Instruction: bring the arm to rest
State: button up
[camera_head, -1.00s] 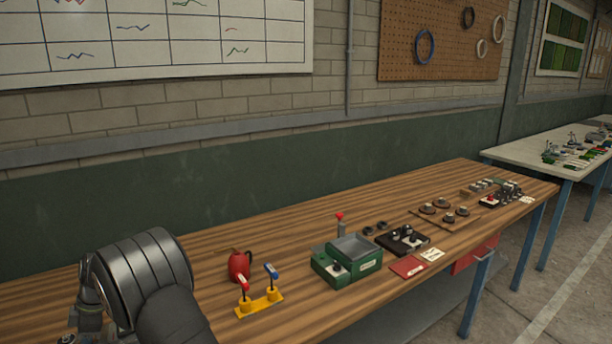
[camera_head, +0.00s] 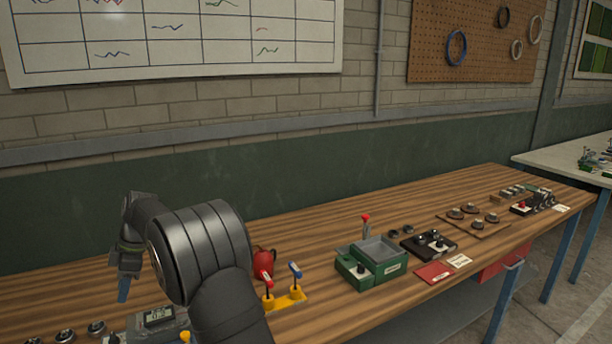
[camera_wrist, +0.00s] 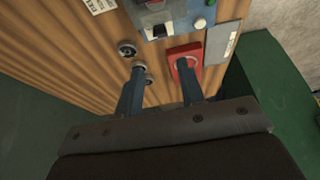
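My arm bends over the left part of the wooden bench (camera_head: 330,237) in the head view. My gripper (camera_head: 123,288) hangs at its left end, pointing down over the bench. In the wrist view my gripper (camera_wrist: 163,82) shows two blue-grey fingers standing apart with nothing held between them. Beyond the fingertips lie a red block with a round ring (camera_wrist: 187,62) and several round dark knobs (camera_wrist: 128,50). I cannot tell the exact height of the fingertips above the bench.
A grey meter box (camera_head: 150,322) and several round knobs (camera_head: 96,328) stand at front left. A red kettle-like object (camera_head: 264,262) and a yellow base with levers (camera_head: 287,298) are right of my arm. A green box (camera_head: 373,262) stands farther right.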

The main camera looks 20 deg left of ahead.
aim_at(114, 336)
jog(key=x, duration=1.3)
jog(key=shift+s+a+f, duration=0.15)
jog(key=shift+s+f, duration=0.05)
jog(key=shift+f, duration=0.05)
jog(key=m+t, duration=0.1)
jog(key=m, duration=0.2)
jog(key=shift+s+r+y, duration=0.1)
jog(key=shift+r+y, duration=0.05)
jog(key=shift+y, duration=0.25)
jog(key=m+t, duration=0.1)
jog(key=m, duration=0.2)
jog(key=shift+s+m+y, duration=0.15)
jog(key=shift+m+y, duration=0.15)
jog(key=shift+m, duration=0.1)
jog(key=shift+d+m+t, duration=0.2)
jog(key=shift+m+t, duration=0.3)
jog(key=shift+m, duration=0.4)
jog(key=shift+d+f, duration=0.1)
jog(key=shift+f, duration=0.1)
